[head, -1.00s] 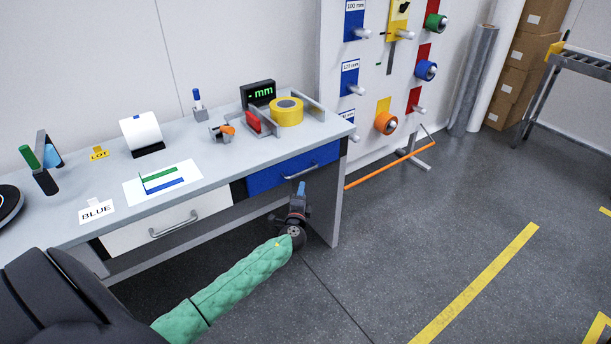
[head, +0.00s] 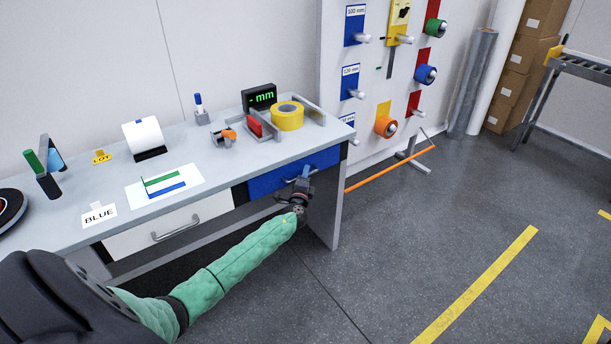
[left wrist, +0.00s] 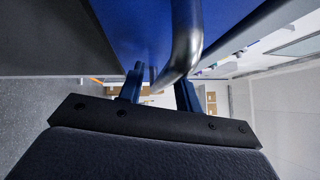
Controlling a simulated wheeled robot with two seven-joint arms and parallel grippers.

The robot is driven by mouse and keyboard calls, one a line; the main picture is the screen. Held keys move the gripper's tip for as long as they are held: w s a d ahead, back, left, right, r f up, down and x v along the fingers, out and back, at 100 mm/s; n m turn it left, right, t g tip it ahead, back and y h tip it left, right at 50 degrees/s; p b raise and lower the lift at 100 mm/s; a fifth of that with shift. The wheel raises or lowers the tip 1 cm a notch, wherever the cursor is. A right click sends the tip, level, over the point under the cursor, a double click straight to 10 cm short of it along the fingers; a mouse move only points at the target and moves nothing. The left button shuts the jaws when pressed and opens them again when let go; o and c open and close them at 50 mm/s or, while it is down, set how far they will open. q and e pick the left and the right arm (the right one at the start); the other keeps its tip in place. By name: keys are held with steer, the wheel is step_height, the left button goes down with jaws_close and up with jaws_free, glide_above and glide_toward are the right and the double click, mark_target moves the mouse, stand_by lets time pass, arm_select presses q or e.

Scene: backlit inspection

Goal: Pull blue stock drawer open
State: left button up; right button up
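The blue stock drawer (head: 270,178) is under the right end of the workbench, and its front looks flush with the bench. My left gripper (head: 304,175) is at the right part of its front and covers part of the metal handle. In the left wrist view the blue drawer front (left wrist: 135,25) fills the top, and the curved handle (left wrist: 186,35) comes down between the two fingers of my left gripper (left wrist: 160,82). The fingers stand apart, with a gap visible beside the handle. Contact with the handle cannot be told. My right gripper is out of view.
A white drawer (head: 165,231) with its own handle is to the left. The workbench (head: 222,170) holds a yellow tape roll (head: 287,116), a display (head: 262,97) and a "BLUE" card (head: 99,214). A bench leg panel (head: 328,212) stands close right of my gripper. Open floor lies to the right.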

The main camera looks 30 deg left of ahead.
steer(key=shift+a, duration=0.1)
arm_select(q)
jaws_close()
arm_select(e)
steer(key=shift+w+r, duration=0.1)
